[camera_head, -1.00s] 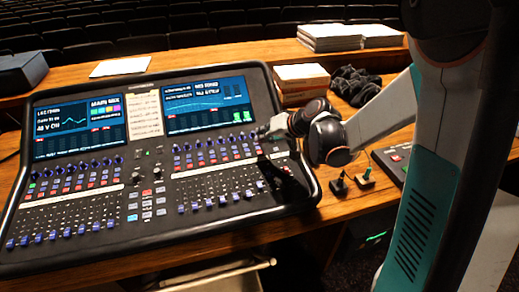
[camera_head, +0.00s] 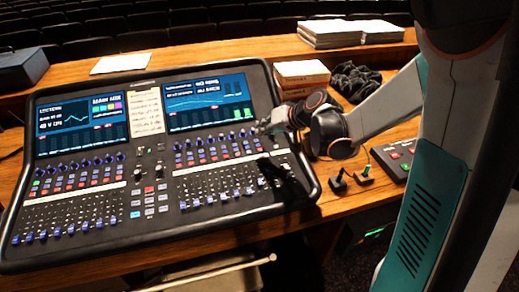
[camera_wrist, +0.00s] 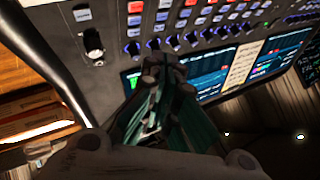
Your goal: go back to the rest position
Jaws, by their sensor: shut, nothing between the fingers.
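The black mixing desk (camera_head: 160,158) stands on the wooden table, with two lit screens and rows of faders and knobs. My gripper (camera_head: 262,130) is over the right part of the desk, near the knob rows below the right screen (camera_head: 207,101). It is small and partly dark in the head view. In the wrist view my gripper (camera_wrist: 165,72) is shut and empty, its fingers together in front of the desk's knobs (camera_wrist: 192,38). I cannot tell whether the fingertips touch the desk.
Two small switches (camera_head: 352,179) and a button box (camera_head: 398,157) are right of the desk. Papers (camera_head: 332,33) lie at the back, a grey box (camera_head: 22,69) at the left.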

